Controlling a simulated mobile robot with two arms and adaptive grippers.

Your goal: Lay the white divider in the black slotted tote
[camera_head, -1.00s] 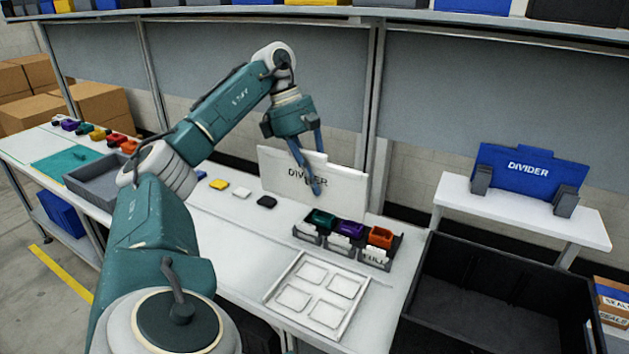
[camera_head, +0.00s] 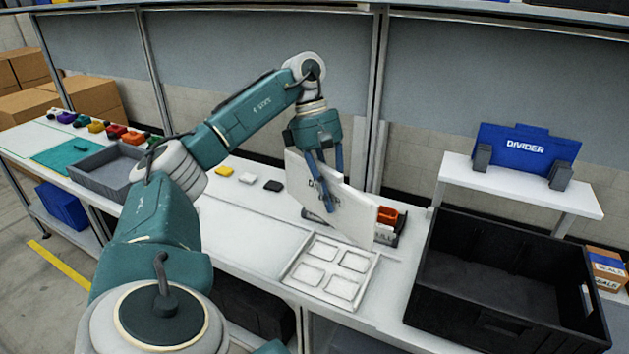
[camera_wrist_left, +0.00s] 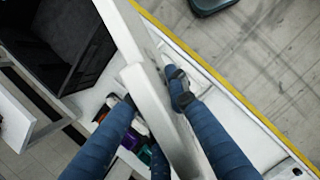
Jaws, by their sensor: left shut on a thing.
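The white divider (camera_head: 345,215) is a flat panel with dark lettering, tilted above the bench. It also shows edge-on in the left wrist view (camera_wrist_left: 140,65). My left gripper (camera_head: 326,190) is shut on the divider's upper part, with one finger in front of its face. The black slotted tote (camera_head: 445,312) stands at the right, open at the top, and its visible floor is empty. The divider is to the left of the tote and apart from it. I cannot make out the tote's slots. My right gripper is not in view.
A blue divider (camera_head: 525,150) stands in grey holders on a white stand (camera_head: 500,185) behind the tote. A white tray with square recesses (camera_head: 325,302) lies on the bench (camera_head: 240,235). Small bins, one orange (camera_head: 387,215), are partly hidden behind the white divider. A grey bin (camera_head: 110,180) sits left.

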